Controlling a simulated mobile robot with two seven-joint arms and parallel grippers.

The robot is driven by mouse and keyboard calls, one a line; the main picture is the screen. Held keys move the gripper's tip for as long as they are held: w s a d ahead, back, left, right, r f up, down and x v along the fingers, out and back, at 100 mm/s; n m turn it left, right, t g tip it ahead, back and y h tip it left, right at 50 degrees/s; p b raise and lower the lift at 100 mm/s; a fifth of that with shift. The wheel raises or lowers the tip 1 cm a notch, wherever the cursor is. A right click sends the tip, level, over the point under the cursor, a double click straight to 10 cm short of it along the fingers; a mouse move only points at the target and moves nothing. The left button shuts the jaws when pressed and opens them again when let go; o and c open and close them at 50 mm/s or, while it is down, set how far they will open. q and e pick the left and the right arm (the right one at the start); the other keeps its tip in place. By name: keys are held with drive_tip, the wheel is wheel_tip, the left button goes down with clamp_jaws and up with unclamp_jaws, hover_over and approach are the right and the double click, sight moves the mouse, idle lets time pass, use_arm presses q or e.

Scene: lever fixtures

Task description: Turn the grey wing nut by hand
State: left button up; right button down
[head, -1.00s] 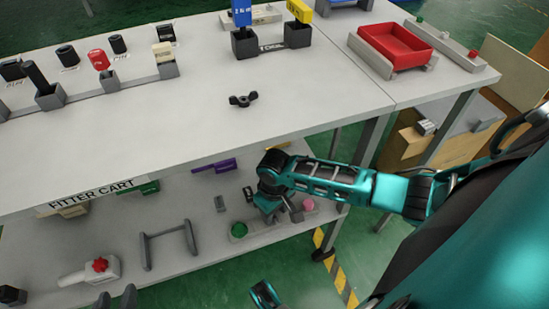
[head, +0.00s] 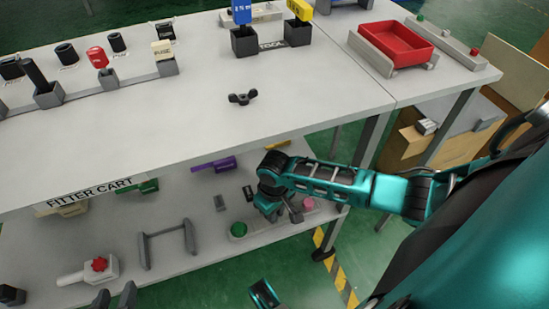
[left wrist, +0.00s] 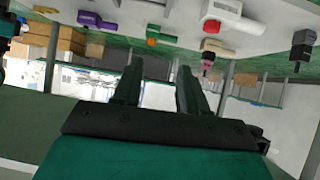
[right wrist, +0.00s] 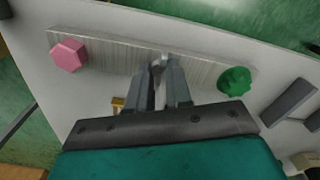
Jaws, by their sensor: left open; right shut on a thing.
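My right gripper (right wrist: 160,78) is shut on a small grey part (right wrist: 158,62), apparently the grey wing nut, in the middle of a metal plate (right wrist: 110,50) on the lower shelf. The fingers hide most of that part, so its angle is unclear. In the head view my right gripper (head: 294,214) reaches down over this plate between a green knob (head: 238,230) and a pink knob (head: 308,204). A separate dark wing nut (head: 242,97) sits on the upper worktop, untouched. My left gripper (left wrist: 155,75) is open and empty; its dark fingertips (head: 114,298) show at the head view's bottom left.
The worktop edge (head: 250,140) overhangs the shelf close to my right arm. A grey handle (head: 168,243) and a white fixture with a red knob (head: 98,265) stand left on the shelf. A red tray (head: 395,42) is at the worktop's right.

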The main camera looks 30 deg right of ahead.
drive_tip(key=m+p, duration=0.1)
drive_tip(key=p, duration=0.1)
drive_tip(key=shift+r+p, duration=0.3)
drive_tip(key=shift+r, duration=0.05)
drive_tip(key=shift+m+p, duration=0.8)
drive_tip(key=shift+p, duration=0.3)
drive_tip(key=shift+f+m+p, duration=0.25)
drive_tip(key=shift+m+p, duration=0.4)
drive_tip(key=shift+m, duration=0.15)
drive_tip(key=shift+f, duration=0.1)
drive_tip(key=c, duration=1)
unclamp_jaws()
drive_tip(key=shift+c, duration=0.2)
wheel_tip(320, 180, up, 8)
drive_tip(key=p, duration=0.3)
drive_tip(key=shift+f+p, duration=0.25)
drive_tip(key=shift+p, duration=0.05)
